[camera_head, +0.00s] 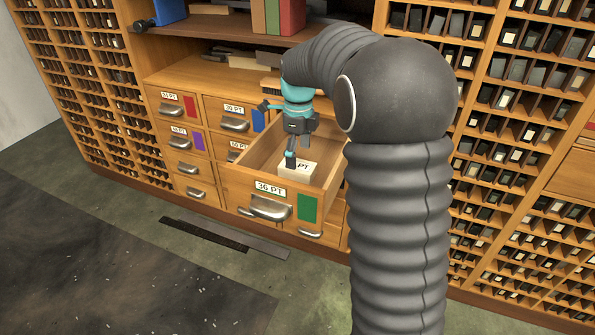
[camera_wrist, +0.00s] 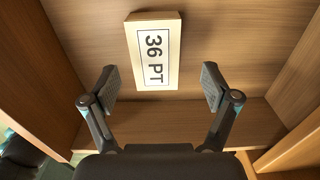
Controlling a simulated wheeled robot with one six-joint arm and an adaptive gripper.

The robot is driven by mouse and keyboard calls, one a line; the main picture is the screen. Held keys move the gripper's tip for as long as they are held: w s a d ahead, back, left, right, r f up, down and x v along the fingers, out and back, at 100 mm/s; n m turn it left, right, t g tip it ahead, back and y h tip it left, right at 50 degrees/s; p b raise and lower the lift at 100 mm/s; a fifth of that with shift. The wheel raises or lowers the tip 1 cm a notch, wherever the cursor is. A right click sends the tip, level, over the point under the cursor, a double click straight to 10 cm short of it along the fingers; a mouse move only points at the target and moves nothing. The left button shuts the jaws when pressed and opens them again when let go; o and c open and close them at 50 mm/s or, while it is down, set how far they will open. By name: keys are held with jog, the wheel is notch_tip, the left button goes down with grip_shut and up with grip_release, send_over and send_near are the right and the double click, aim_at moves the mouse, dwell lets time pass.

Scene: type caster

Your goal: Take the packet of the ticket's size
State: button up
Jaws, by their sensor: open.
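The packet (camera_wrist: 154,72) is a cream block labelled "36 PT", lying on the floor of the open drawer. In the head view the packet (camera_head: 301,168) is partly hidden by my gripper (camera_head: 291,160). The drawer (camera_head: 235,191) has a "36 PT" label and a green patch on its front. My gripper is over the drawer with its fingers pointing down. In the wrist view my gripper (camera_wrist: 158,85) is open and empty, its two fingers spread wide, with the packet ahead of and between the fingertips. No ticket can be made out.
The drawer's side walls (camera_wrist: 295,75) rise on both sides of my gripper. Shut drawers with "24 PT" (camera_head: 169,97), "30 PT" (camera_head: 234,108) and other labels stand at the left. A shelf with books (camera_head: 278,17) is above. Dark strips (camera_head: 205,233) lie on the floor.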

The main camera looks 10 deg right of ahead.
aim_at(297, 170)
jog(key=f, duration=0.4)
jog(key=shift+s+a+f, duration=0.15)
jog(key=shift+s, duration=0.05)
jog(key=c, duration=1.5)
grip_shut()
